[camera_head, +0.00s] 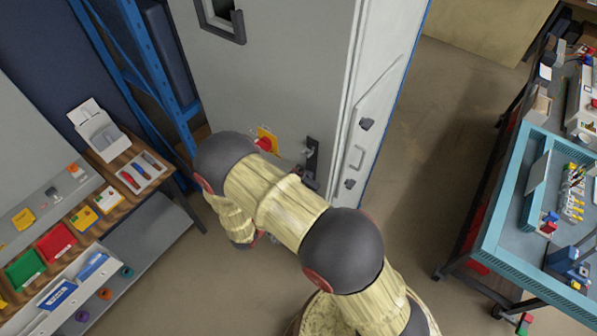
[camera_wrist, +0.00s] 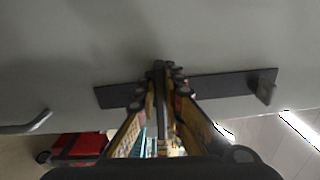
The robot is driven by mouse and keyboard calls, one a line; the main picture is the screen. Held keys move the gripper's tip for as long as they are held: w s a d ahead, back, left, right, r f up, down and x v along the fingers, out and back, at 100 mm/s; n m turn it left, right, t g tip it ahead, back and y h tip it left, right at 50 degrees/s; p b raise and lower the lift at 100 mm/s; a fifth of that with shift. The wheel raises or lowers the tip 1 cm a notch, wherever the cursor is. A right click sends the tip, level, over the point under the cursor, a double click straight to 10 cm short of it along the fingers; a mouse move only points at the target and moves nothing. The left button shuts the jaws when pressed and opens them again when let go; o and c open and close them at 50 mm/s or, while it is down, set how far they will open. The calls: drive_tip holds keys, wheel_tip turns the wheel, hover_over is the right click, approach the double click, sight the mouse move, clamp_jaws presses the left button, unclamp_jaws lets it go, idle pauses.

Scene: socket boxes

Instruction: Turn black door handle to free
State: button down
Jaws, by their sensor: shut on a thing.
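The black door handle (camera_head: 312,152) is on the front of the grey cabinet (camera_head: 275,75), near its right edge. In the wrist view its dark mounting plate (camera_wrist: 222,87) runs across the grey door face. A dark lever stands out from the middle of the plate, between my fingers. My gripper (camera_wrist: 162,82) is shut on this lever. In the head view my arm hides most of my gripper and the lower part of the handle. How far the handle is turned is hard to tell.
A red and yellow rotary switch (camera_head: 266,141) sits left of the handle, close to my arm. A shelf bench (camera_head: 130,160) with coloured bins stands at left. A teal workbench (camera_head: 500,245) stands at right. The floor between cabinet and workbench is clear.

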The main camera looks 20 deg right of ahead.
drive_tip(key=shift+f+n, duration=0.15)
drive_tip(key=shift+n, duration=0.35)
drive_tip(key=c, duration=1.9)
unclamp_jaws()
drive_tip(key=shift+a, duration=0.1)
drive_tip(key=v, duration=1.2)
drive_tip(key=shift+w, duration=0.1)
